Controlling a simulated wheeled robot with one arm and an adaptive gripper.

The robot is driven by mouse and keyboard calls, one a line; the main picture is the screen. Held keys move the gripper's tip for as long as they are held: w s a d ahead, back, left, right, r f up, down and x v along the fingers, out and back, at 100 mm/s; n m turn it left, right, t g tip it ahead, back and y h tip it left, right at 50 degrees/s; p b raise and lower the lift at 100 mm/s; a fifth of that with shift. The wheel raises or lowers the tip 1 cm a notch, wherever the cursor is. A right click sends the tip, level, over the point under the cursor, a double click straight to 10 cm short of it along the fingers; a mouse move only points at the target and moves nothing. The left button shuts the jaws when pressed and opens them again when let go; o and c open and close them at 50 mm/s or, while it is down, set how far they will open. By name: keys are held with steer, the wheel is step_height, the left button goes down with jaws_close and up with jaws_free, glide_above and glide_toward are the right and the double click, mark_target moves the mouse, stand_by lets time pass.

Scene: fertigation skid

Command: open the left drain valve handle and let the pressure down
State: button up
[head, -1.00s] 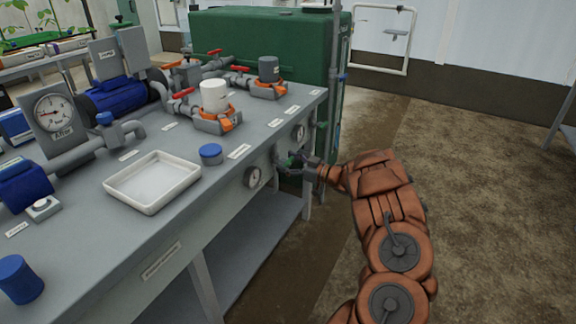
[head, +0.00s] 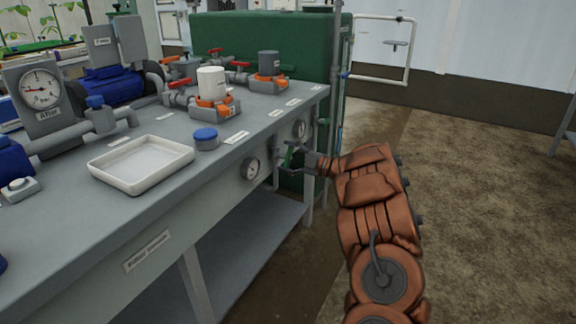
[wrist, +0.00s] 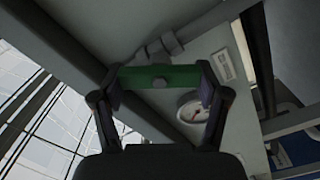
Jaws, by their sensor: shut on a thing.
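The green drain valve handle (head: 289,157) is on the front face of the grey skid, between two dial gauges. In the wrist view the green handle (wrist: 178,76) runs crosswise between my fingers, with its round grey hub in the middle. My gripper (head: 296,160) is shut on the handle, one finger at each end; it also shows in the wrist view (wrist: 160,100). The left front gauge (head: 251,169) is just left of the handle. A gauge (wrist: 193,107) shows its red needle in the wrist view, too small to read.
A second gauge (head: 299,129) is on the front face to the right. A white tray (head: 141,164), a blue cap (head: 205,138) and filter housings stand on the bench top (head: 75,220). A green tank (head: 262,45) stands behind. The floor to the right is open.

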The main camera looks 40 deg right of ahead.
steer(key=n+b, duration=0.3)
steer(key=shift+f+n+b, duration=0.3)
steer(key=shift+f, duration=0.1)
steer(key=n+b, duration=0.3)
steer(key=shift+r, duration=0.1)
steer(key=o, duration=1.2)
steer(key=shift+r, duration=0.1)
steer(key=v, duration=1.2)
